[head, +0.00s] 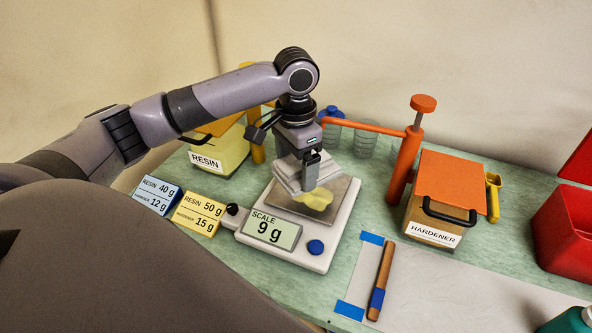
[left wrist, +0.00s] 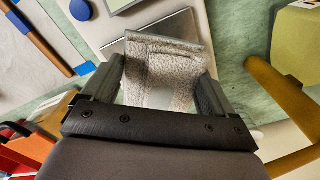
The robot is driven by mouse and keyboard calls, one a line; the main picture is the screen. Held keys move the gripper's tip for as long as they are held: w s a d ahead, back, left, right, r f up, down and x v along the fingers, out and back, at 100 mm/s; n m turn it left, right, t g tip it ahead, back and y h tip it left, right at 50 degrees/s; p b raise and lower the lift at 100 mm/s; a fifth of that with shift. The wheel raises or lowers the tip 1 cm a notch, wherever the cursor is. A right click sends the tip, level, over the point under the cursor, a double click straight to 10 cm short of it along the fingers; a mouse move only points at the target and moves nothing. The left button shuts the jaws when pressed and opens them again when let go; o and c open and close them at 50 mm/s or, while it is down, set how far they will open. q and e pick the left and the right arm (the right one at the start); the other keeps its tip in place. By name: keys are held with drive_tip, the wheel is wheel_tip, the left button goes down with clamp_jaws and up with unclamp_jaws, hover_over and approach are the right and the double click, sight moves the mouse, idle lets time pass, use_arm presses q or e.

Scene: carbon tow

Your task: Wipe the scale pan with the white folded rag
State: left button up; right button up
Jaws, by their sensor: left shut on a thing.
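My left gripper (head: 303,172) is shut on the white folded rag (head: 287,180). In the left wrist view the rag (left wrist: 165,68) sits between the two fingers (left wrist: 158,90). The gripper points down over the scale (head: 325,240), above the back left part of its grey square pan (head: 343,192). A yellow smear (head: 318,199) lies on the pan just right of and in front of the rag. I cannot tell whether the rag touches the pan. The scale display (head: 270,231) reads 9 g. My right gripper is not in view.
A yellow resin container (head: 222,155) and blue and yellow cards (head: 199,213) stand left. An orange pump (head: 405,160) with its spout reaching left and a hardener box (head: 442,195) stand right. A brown stick (head: 382,280) lies on a taped sheet. A red bin (head: 565,230) is far right.

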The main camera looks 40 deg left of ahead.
sight(296, 198)
use_arm(q)
drive_tip(key=shift+r, duration=0.1)
drive_tip(key=shift+r, duration=1.4)
drive_tip(key=shift+f, duration=1.6)
drive_tip(key=shift+f, duration=2.4)
drive_tip(key=shift+f, duration=0.6)
